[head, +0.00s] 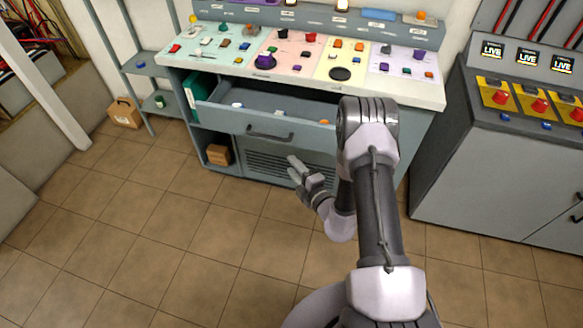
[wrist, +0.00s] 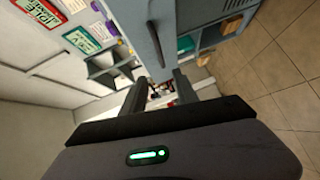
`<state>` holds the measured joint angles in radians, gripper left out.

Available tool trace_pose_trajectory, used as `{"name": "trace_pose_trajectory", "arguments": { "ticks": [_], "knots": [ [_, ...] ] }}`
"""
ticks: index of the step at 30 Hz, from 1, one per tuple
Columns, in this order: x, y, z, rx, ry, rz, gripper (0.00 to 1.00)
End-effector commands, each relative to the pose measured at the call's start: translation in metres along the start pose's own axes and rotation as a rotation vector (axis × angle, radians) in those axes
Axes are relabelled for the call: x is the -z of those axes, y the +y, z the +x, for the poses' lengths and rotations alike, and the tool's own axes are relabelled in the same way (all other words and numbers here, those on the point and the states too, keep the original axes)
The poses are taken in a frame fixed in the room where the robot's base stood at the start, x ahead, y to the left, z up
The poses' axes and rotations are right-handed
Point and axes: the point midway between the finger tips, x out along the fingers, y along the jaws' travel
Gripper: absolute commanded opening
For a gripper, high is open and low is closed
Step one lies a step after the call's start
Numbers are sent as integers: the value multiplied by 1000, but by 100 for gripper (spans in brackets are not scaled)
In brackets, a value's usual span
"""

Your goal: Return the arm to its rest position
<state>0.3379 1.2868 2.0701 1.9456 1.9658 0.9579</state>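My arm rises at the right of centre in the head view and bends down. My gripper (head: 294,168) hangs in front of the grey workbench, below its pulled-out drawer (head: 225,119). In the wrist view my gripper (wrist: 160,82) shows two dark fingers with a gap between them, so it is open. I see nothing held between the fingers. The drawer's dark handle (wrist: 155,43) shows beyond the fingers in the wrist view. Part of the drawer is hidden behind my arm in the head view.
The workbench top (head: 425,93) carries coloured mats and several small items. A cabinet (head: 487,165) with red knobs stands at the right. A shelf (head: 145,68) and a cardboard box (head: 124,112) are at the left. The tiled floor (head: 150,230) in front is clear.

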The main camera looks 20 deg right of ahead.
Motion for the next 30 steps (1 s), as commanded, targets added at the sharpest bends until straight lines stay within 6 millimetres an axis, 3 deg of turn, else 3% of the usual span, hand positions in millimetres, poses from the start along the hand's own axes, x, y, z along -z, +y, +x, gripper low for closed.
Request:
{"name": "trace_pose_trajectory", "arguments": {
  "ticks": [9,11,14,17,18,20,21,23,24,26,27,29,30],
  "knots": [
    [0,0,0,0,0,-1,36],
    [5,8,3,-6,20,-17,36],
    [41,51,12,-40,161,-138,36],
    [114,122,6,-115,426,-406,36],
    [147,148,-5,-154,545,-545,36],
    [195,182,-33,-226,724,-779,36],
    [225,200,-59,-283,846,-960,36],
    [263,218,-108,-386,1034,-1278,36],
    [280,223,-143,-460,1151,-1504,36],
    [289,224,-192,-573,1307,-1855,36],
    [286,222,-221,-647,1398,-2097,36],
    [272,220,-256,-748,1512,-2455,36],
    [258,221,-273,768,-1507,2565,36]
  ]
}}
